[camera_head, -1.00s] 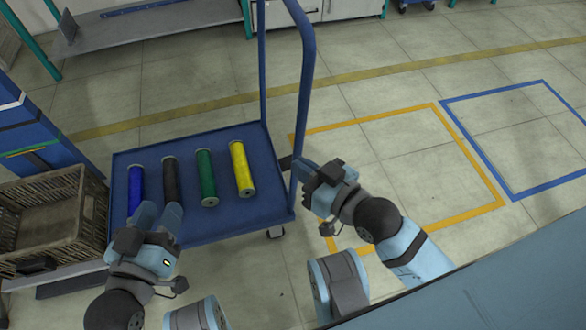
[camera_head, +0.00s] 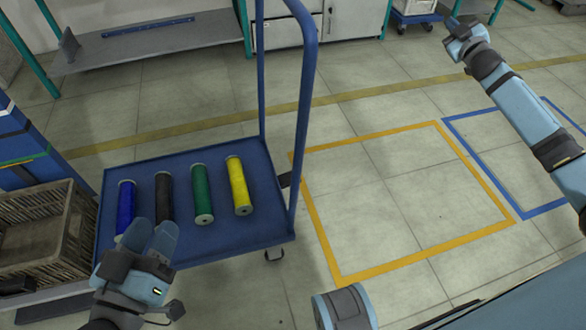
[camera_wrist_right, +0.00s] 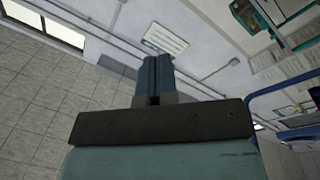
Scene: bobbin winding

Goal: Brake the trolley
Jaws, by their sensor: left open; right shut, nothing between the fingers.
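The blue trolley (camera_head: 240,222) stands at the left of the head view, with its tall blue push handle (camera_head: 307,100) on its right side. A blue bobbin (camera_head: 126,206), a black bobbin (camera_head: 163,196), a green bobbin (camera_head: 202,194) and a yellow bobbin (camera_head: 239,186) lie on its deck. A caster (camera_head: 274,254) shows under the near right corner; I cannot tell any brake's state. My left gripper (camera_head: 152,238) is open and empty over the deck's near left edge. My right gripper (camera_head: 459,30) is raised at the upper right, shut and empty, far from the trolley; its fingers show in the right wrist view (camera_wrist_right: 154,75).
A wicker basket (camera_head: 45,235) stands left of the trolley. A yellow floor outline (camera_head: 390,265) and a blue floor outline (camera_head: 450,125) mark bare floor to the right. A grey shelf (camera_head: 130,40) and white cabinets (camera_head: 350,20) stand at the back.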

